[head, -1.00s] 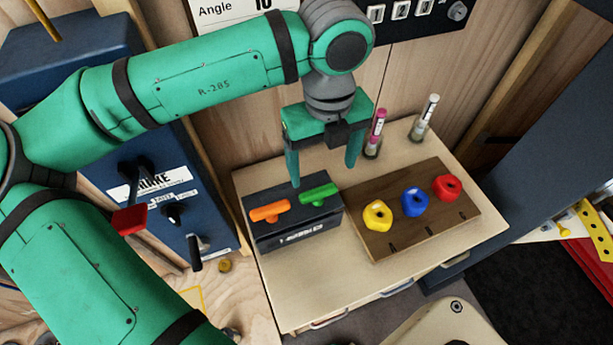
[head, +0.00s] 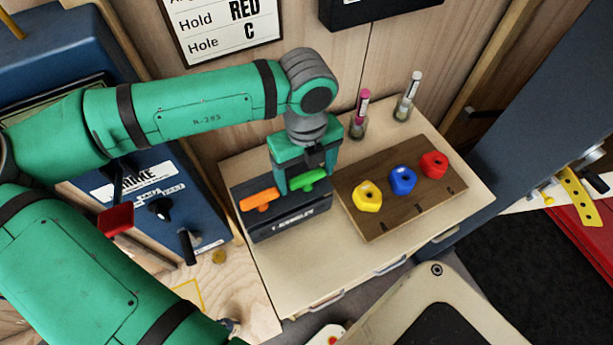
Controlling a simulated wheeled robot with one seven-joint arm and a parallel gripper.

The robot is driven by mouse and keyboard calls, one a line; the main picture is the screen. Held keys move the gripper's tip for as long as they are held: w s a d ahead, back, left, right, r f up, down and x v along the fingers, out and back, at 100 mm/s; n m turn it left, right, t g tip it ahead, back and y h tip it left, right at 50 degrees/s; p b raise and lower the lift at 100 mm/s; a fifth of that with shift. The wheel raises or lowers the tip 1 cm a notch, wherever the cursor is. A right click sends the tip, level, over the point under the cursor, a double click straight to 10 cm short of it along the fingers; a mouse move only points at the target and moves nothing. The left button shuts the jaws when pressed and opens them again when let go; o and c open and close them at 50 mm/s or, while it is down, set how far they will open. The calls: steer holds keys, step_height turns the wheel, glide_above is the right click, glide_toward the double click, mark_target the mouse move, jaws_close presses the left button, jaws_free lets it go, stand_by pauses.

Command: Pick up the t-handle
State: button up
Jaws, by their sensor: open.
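Two t-handles stand in a dark block (head: 290,226) on the cabinet top: an orange t-handle (head: 259,200) on the left and a green t-handle (head: 309,180) on the right. My gripper (head: 305,182) is open and points down at the green t-handle. One finger shows to the left of the green handle and one at its right end. I cannot tell whether the fingers touch it. The lower parts of both handles are hidden in the block or from view.
A wooden board (head: 385,222) with yellow (head: 367,197), blue (head: 402,180) and red (head: 434,165) holds lies right of the block. Two marker-like sticks (head: 362,110) stand in small cups behind. A blue machine (head: 150,205) with levers is at left. The cabinet's front top is clear.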

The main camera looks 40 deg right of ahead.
steer(key=shift+w+f, duration=0.1)
steer(key=shift+f, duration=0.1)
steer(key=shift+s+d, duration=0.2)
steer(key=shift+a, duration=0.2)
steer(key=c, duration=1)
step_height(320, 180, up, 18)
